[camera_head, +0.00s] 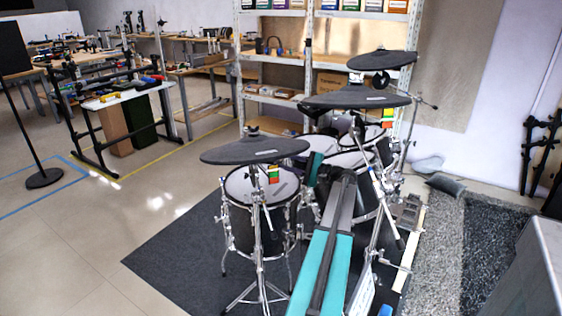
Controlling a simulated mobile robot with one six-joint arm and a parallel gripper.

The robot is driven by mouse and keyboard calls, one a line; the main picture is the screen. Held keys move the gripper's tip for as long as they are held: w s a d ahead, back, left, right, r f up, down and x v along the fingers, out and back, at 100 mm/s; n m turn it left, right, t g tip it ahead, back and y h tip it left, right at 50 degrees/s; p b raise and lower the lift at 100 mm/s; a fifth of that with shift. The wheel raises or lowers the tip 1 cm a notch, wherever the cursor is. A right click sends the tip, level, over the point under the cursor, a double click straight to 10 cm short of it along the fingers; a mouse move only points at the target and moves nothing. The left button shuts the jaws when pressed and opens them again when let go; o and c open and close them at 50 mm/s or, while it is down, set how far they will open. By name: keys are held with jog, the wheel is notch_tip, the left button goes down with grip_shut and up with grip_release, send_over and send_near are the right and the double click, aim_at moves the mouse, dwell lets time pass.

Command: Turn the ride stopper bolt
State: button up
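An electronic drum kit with pale mesh pads stands on a dark mat. Three dark cymbal pads show: a left one (240,152), a middle one (350,99) and an upper right one (395,60). A small stopper (252,132) tops the left cymbal's centre. Which cymbal is the ride is not marked, and its stopper bolt cannot be singled out for certain. A teal and grey arm, seemingly mine, reaches from the bottom centre into the kit between the left drum pad (243,188) and the right stands. My gripper cannot be made out clearly, nor can its fingers.
Chrome stands and tripod legs (258,285) crowd both sides of the arm. Shelving (270,58) stands behind. A grey rug (440,250) lies at right. Workbenches (120,97) are at far left. The tiled floor (90,240) at left is mostly clear.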

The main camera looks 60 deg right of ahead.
jog(key=s, duration=0.6)
jog(key=shift+s+d+f, duration=0.15)
jog(key=shift+d+f, duration=0.1)
jog(key=shift+d, duration=0.2)
jog(key=shift+f, duration=0.1)
